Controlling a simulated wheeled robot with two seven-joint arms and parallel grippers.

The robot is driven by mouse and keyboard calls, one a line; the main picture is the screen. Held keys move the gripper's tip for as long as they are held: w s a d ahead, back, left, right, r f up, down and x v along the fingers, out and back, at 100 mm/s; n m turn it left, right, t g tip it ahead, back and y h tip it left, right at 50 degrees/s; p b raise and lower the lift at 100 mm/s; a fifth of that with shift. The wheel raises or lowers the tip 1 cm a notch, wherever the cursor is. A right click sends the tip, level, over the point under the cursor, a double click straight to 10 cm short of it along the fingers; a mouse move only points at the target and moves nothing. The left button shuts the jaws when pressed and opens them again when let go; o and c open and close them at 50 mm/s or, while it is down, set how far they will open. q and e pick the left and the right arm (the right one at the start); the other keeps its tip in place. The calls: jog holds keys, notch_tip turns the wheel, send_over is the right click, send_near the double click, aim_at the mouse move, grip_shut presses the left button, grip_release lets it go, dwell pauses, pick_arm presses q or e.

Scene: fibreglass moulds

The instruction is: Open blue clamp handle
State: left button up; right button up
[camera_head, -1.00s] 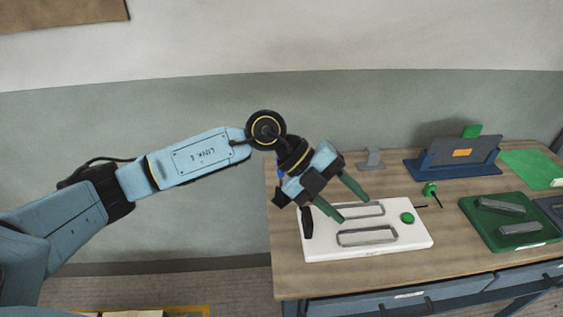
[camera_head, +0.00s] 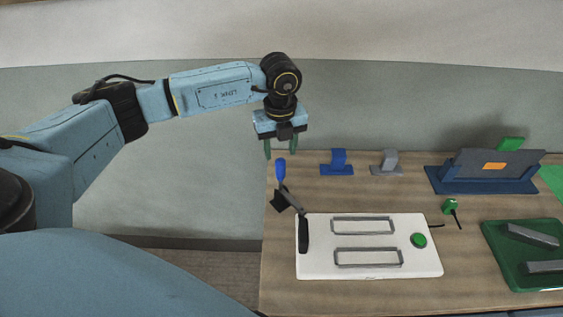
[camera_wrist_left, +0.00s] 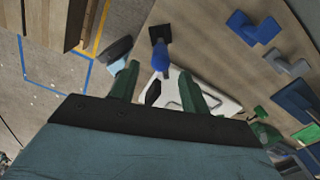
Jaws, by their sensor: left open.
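The blue clamp handle (camera_head: 281,170) stands upright at the table's left side, on a dark metal clamp base (camera_head: 280,199). A dark arm runs from the clamp to a black pad on the white board (camera_head: 430,263). My left gripper (camera_head: 281,150) is open, its green fingers pointing down just above the blue handle in the head view. In the left wrist view the blue handle (camera_wrist_left: 160,56) appears between and beyond the fingertips of the gripper (camera_wrist_left: 160,72); contact cannot be told. My right gripper is not in view.
The board carries two grey rectangular frames (camera_head: 365,257) and a green button (camera_head: 418,240). A blue bracket (camera_head: 337,165) and a grey bracket (camera_head: 386,165) stand behind. A green tray (camera_head: 500,254) is at the right, below a dark blue stand (camera_head: 480,187).

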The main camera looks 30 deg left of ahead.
aim_at(281, 160)
pick_arm(q)
notch_tip(281, 160, down, 6)
jog(key=shift+r+p, duration=0.1)
jog(key=shift+p, duration=0.25)
jog(key=shift+f, duration=0.45)
jog(key=c, duration=0.7)
grip_shut()
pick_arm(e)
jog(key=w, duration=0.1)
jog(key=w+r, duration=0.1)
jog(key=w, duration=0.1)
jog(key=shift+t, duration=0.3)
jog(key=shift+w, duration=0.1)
